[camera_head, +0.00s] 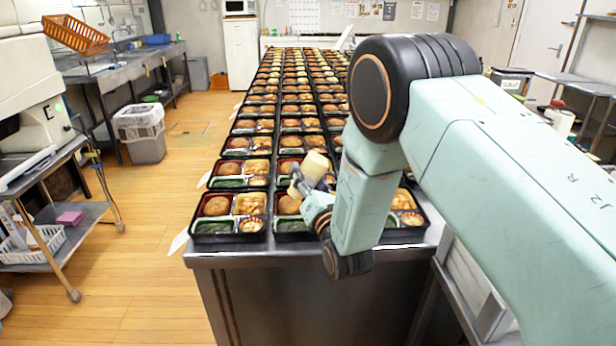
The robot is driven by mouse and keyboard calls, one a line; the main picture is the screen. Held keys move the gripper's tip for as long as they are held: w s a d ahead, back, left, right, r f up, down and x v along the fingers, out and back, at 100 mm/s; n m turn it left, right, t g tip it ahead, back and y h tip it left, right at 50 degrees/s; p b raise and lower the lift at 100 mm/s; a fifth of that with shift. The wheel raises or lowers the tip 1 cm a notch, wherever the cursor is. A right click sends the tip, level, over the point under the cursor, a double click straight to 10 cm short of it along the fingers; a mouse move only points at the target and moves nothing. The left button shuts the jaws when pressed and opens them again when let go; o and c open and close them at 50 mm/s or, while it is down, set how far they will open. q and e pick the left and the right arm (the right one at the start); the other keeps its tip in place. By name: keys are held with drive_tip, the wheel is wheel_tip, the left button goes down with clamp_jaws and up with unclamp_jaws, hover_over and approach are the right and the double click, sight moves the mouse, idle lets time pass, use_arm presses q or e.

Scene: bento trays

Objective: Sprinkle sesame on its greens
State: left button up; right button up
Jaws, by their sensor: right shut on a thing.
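My right gripper (303,189) is shut on a small pale sesame shaker (315,167). The shaker is tilted and held above the second bento tray in the front row, partly hidden by the gripper. That tray's greens (289,226) lie in its front left compartment, below and left of my gripper. The front left bento tray (227,238) also has greens (213,227) in its front left compartment. Sesame grains are too small to make out. My left gripper is not in view.
Rows of filled bento trays cover the long steel table (300,262) to the far end. My right arm hides part of the right-hand trays. The wooden floor between is clear.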

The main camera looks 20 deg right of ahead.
wheel_tip(320, 180, down, 3)
drive_tip(key=shift+r+b, duration=0.15)
drive_tip(key=shift+b, duration=0.75)
drive_tip(key=shift+w+f, duration=0.1)
drive_tip(key=shift+f, duration=0.3)
drive_tip(key=shift+r, duration=0.1)
drive_tip(key=shift+r, duration=0.45)
wheel_tip(320, 180, up, 3)
drive_tip(key=shift+f+p, duration=0.1)
drive_tip(key=shift+p, duration=1.15)
